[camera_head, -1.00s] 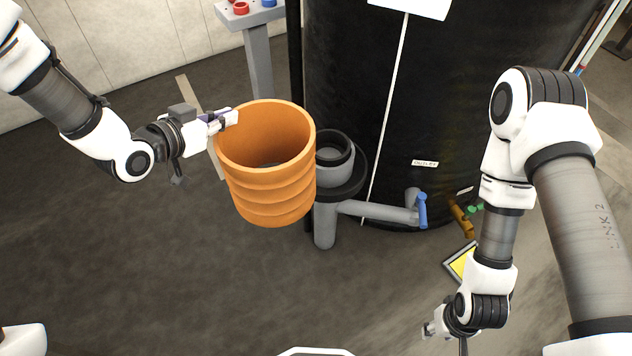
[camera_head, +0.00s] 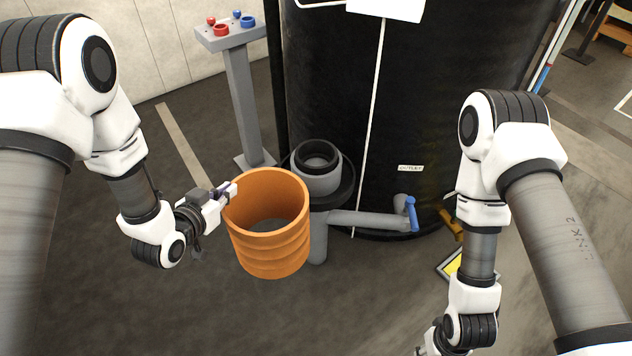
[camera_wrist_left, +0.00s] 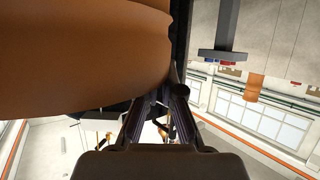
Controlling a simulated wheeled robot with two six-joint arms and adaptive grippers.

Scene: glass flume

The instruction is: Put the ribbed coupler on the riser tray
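The ribbed coupler (camera_head: 268,250) is a large orange open-topped cylinder with ridges around its side. It is held off the floor, upright or nearly so, left of and in front of the riser. My left gripper (camera_head: 229,191) is shut on the left side of its rim. In the left wrist view the coupler (camera_wrist_left: 80,60) fills the upper left, beside the fingers (camera_wrist_left: 160,105). The riser tray (camera_head: 345,192) is a dark round plate beside the tank, partly hidden by the coupler. My right gripper (camera_head: 428,348) is cut off at the bottom edge; its fingers are unclear.
A grey collar with a dark rim (camera_head: 316,168) stands on the tray. A grey outlet pipe (camera_head: 370,220) with a blue handle (camera_head: 412,214) runs right. The black tank (camera_head: 420,110) is behind. A grey post stand (camera_head: 243,100) holds red and blue rings. The floor at lower left is clear.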

